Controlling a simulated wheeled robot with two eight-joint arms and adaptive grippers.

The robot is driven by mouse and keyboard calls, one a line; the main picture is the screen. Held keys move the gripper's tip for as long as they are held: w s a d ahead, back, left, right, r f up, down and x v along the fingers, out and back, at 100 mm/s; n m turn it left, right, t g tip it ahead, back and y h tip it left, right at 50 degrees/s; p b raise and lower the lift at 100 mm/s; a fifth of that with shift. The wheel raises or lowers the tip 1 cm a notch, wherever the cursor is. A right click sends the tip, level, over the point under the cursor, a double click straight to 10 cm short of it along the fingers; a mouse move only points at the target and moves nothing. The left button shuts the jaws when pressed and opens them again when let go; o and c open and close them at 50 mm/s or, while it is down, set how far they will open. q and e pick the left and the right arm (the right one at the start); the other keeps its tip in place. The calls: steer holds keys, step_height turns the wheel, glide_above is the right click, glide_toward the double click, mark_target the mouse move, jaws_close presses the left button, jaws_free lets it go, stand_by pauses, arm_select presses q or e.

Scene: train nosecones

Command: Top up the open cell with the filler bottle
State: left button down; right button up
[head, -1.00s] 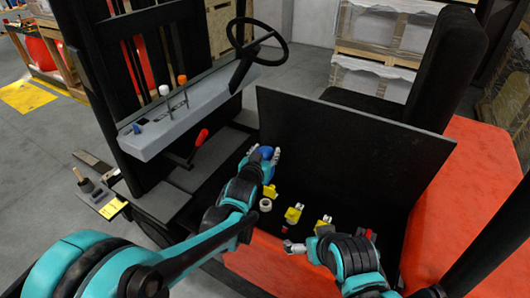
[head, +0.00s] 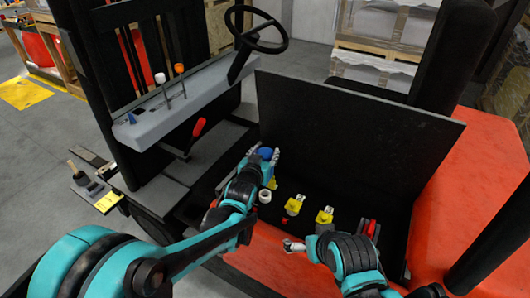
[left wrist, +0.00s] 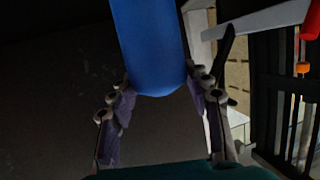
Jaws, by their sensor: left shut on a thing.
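The blue filler bottle (head: 266,153) is in my left gripper (head: 263,161), above the open battery compartment (head: 385,215) of the red truck. In the left wrist view the bottle (left wrist: 150,42) stands between the two fingers of the left gripper (left wrist: 162,92), which is shut on it. The bottle's spout is not visible. A pale ring (head: 264,196), which looks like the open cell's mouth, lies below the left gripper and apart from it. Yellow caps (head: 293,204) (head: 324,215) stand to its right. My right gripper (head: 293,245) is low at the compartment's front edge; its jaws are too small to read.
A raised black panel (head: 360,140) stands behind the compartment. A red connector (head: 371,228) is at the compartment's right. The steering wheel (head: 257,28) and grey console (head: 185,105) are at the upper left. The red bodywork (head: 470,190) bounds the right side.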

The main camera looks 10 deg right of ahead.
arm_select(q)
steer(key=shift+f+b, duration=2.9)
steer(key=shift+f, duration=0.75)
steer(key=shift+r+p, duration=5.75)
steer(key=shift+r, duration=1.8)
steer(key=shift+a, duration=0.1)
